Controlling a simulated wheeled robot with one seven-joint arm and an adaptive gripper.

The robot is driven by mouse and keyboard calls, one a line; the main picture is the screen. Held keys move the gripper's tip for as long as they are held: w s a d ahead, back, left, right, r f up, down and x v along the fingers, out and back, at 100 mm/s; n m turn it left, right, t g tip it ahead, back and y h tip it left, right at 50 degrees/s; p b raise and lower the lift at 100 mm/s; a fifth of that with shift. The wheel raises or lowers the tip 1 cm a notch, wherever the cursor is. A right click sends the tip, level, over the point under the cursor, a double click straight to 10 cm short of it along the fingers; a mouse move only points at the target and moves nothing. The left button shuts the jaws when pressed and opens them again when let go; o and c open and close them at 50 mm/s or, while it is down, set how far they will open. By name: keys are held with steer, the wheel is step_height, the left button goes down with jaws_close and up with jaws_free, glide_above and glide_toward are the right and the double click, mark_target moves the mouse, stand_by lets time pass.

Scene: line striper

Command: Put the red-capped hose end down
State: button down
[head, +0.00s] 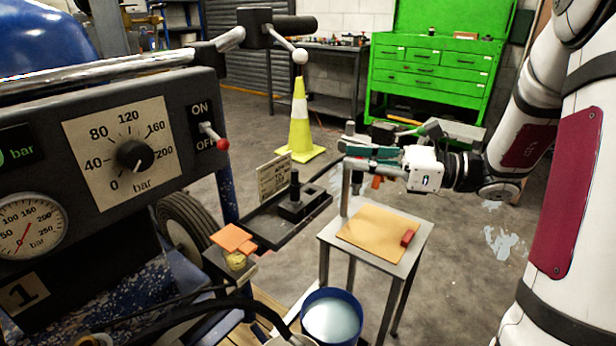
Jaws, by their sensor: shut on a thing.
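My gripper (362,158) is in the air above the back left of a small metal table (408,262). It is shut on a slim grey upright piece, which looks like the hose end (357,183); its lower end hangs below the fingers. Some red shows at the fingertips, but I cannot tell whether it is the cap. A grey post (345,196) rises from the table's back left corner, close to the held piece; I cannot tell whether they touch. A tan board (372,230) lies on the table, with a small red block (407,238) at its right.
A blue bucket (333,318) of pale liquid stands in front of the table. The machine's control panel (125,140) fills the left. A black tray (285,222) and orange pads (233,239) are left of the table. A yellow cone (300,128) stands behind.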

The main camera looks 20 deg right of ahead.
steer(key=w+a+f+b, duration=0.1)
steer(key=w+a, duration=0.1)
steer(key=w, duration=0.1)
steer(key=w+a+f+b, duration=0.2)
steer(key=w, duration=0.2)
steer(key=w+a+f+b, duration=0.1)
steer(key=w+a+f, duration=0.1)
steer(key=w, duration=0.1)
steer(key=shift+w, duration=0.4)
steer(key=shift+r, duration=0.15)
steer(key=shift+d, duration=0.1)
steer(key=shift+f+b, duration=0.3)
steer(key=shift+f, duration=0.3)
steer(key=c, duration=1.5)
jaws_free()
steer(key=shift+c, duration=0.2)
steer(key=shift+r, duration=0.1)
